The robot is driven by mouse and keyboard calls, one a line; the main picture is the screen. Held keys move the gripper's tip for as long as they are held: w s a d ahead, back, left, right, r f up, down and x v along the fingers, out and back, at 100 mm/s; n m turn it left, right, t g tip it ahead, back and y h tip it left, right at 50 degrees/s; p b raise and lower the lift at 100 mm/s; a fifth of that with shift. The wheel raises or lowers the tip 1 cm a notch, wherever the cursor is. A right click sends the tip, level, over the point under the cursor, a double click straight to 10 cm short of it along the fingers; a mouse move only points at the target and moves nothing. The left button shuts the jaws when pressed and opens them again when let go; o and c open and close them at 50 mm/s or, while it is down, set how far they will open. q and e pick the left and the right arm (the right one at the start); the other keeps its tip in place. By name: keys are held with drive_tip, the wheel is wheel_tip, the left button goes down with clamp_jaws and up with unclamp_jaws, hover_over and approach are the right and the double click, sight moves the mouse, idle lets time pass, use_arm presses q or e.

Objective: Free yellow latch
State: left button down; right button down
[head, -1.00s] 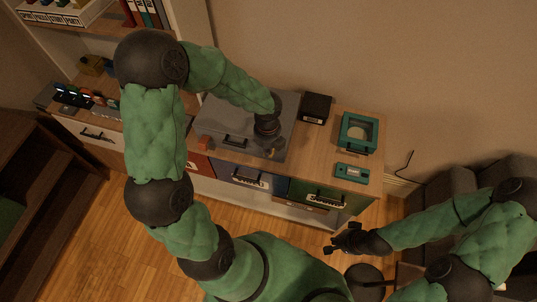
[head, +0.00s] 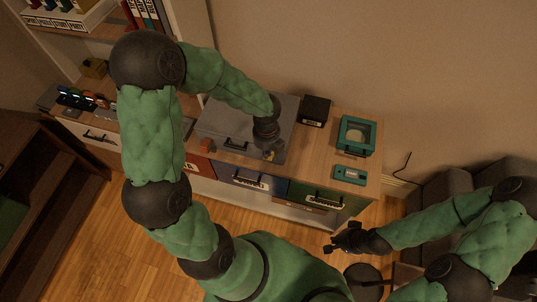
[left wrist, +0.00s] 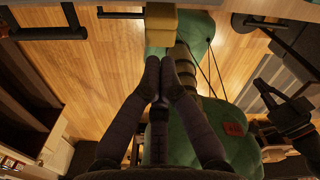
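A grey case (head: 222,124) with a dark handle lies on the cabinet top. The yellow latch (head: 269,156) is at its front edge, right of the handle, partly hidden by my left gripper (head: 268,146). In the left wrist view the latch (left wrist: 161,20) is a yellow block at the top, just beyond the fingertips. My left gripper (left wrist: 160,66) has its fingertips together with nothing visible between them. Contact with the latch cannot be told. My right gripper (head: 341,241) is away from the case, over the floor, with its fingers apart and empty.
An orange-red latch (head: 206,145) is at the case's front left. A black box (head: 315,110), a teal-framed box (head: 356,136) and a teal device (head: 350,175) stand to the right. Drawers with handles line the cabinet front; wooden floor (head: 110,225) lies before it.

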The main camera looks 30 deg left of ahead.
use_arm(q)
wheel_tip(320, 180, up, 7)
drive_tip(key=s+p, duration=0.2)
drive_tip(key=p, duration=0.4)
drive_tip(key=shift+d, duration=0.25)
idle(0.6)
